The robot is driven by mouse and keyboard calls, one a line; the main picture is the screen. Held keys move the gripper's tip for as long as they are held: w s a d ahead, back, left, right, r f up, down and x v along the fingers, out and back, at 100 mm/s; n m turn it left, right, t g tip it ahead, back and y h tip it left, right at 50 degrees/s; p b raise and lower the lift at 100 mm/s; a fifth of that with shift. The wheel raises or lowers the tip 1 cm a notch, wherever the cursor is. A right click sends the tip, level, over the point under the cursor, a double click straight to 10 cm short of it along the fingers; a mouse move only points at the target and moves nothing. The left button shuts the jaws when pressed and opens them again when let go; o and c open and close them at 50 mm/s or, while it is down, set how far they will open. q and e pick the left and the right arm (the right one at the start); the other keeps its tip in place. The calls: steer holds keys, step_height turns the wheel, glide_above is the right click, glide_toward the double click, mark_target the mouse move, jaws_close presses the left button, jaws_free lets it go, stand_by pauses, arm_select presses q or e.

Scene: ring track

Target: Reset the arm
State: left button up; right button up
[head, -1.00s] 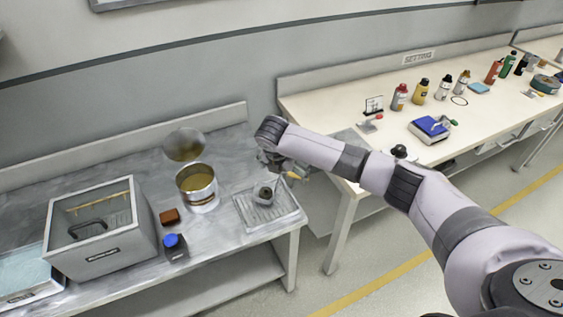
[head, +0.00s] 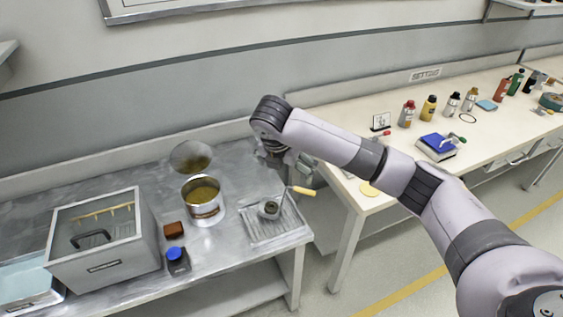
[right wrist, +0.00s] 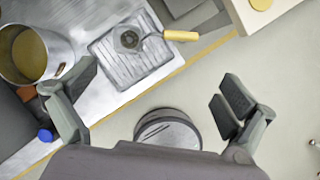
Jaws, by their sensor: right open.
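My right arm reaches in from the lower right in the head view. Its right gripper (head: 278,158) hangs above the right end of the grey metal bench, partly hidden behind its own wrist. In the right wrist view the right gripper (right wrist: 158,92) has its fingers wide apart with nothing between them. A ladle with a yellow handle (head: 302,190) rests on the ribbed drain tray (head: 264,238), apart from the fingers. It also shows in the right wrist view, with its yellow handle (right wrist: 181,36) beyond the fingertips. My left gripper is not in view.
A metal pot of yellowish liquid (head: 203,200), a brown block (head: 174,229), a blue-capped bottle (head: 177,261) and a grey lidded box (head: 104,241) stand on the metal bench. A cream bench (head: 395,190) with bottles stands at right. Floor shows between the benches.

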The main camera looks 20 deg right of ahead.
steer(key=shift+a+f, duration=0.1)
steer(key=s+a+f+m+y, duration=0.4)
steer(key=s+a+f+m, duration=0.5)
steer(key=s+a+f, duration=0.45)
steer(key=s+d+f+m, duration=0.1)
steer(key=s+d+m, duration=0.5)
steer(key=s+m, duration=0.3)
steer(key=s+d+m, duration=0.6)
steer(key=s+m, duration=0.1)
steer(key=s, duration=0.4)
step_height(320, 180, down, 26)
steer(key=s+g, duration=0.1)
steer(key=s+d+f+g+h, duration=0.1)
steer(key=s+d+f, duration=0.1)
steer(key=s+f, duration=1.4)
steer(key=shift+s+d+f, duration=0.15)
steer(key=shift+s+f, duration=0.15)
steer(key=shift+s, duration=0.2)
